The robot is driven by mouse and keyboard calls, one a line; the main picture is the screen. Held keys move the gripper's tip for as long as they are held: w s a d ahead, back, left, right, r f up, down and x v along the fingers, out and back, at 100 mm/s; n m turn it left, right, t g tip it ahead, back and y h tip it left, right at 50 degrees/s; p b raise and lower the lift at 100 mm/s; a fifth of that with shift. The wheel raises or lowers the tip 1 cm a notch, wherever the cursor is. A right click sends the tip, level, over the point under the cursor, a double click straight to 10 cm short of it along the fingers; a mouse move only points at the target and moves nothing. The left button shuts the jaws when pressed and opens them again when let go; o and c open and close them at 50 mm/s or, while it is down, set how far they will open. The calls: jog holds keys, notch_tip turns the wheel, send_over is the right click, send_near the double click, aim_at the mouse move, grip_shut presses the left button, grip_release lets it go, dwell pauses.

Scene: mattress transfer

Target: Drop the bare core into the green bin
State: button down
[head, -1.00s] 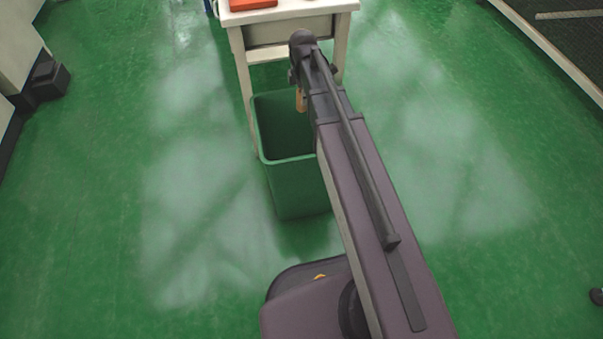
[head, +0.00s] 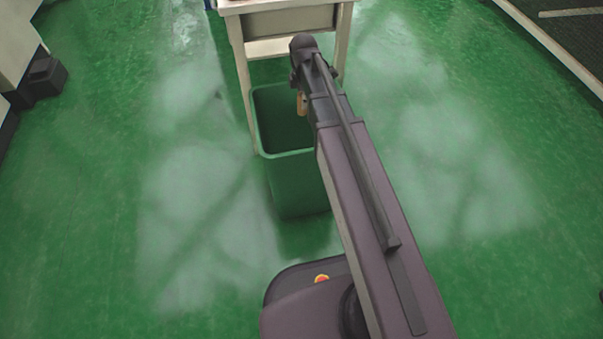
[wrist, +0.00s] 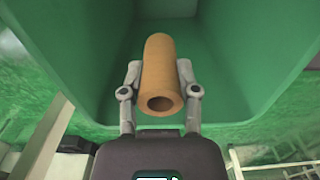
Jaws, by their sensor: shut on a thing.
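The bare core (wrist: 160,70) is a plain brown cardboard tube with an open end toward the wrist camera. My gripper (wrist: 160,88) is shut on it, one finger on each side. In the head view a small part of the core (head: 302,104) shows beside my arm, over the bin's opening. The green bin (head: 292,185) is an open-topped box standing on the floor, and my arm hides its right side. In the wrist view the bin's green inner wall (wrist: 225,50) lies behind and around the core.
A pale table (head: 237,45) with a drawer and lower shelf stands just behind the bin. A dark box (head: 47,75) stands at the far left. A dark mat area (head: 570,40) lies at the upper right. The green floor on both sides of the bin is clear.

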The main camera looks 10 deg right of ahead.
jog(key=shift+f+b, duration=0.35)
jog(key=shift+f, duration=0.2)
jog(key=shift+c, duration=1.3)
grip_release()
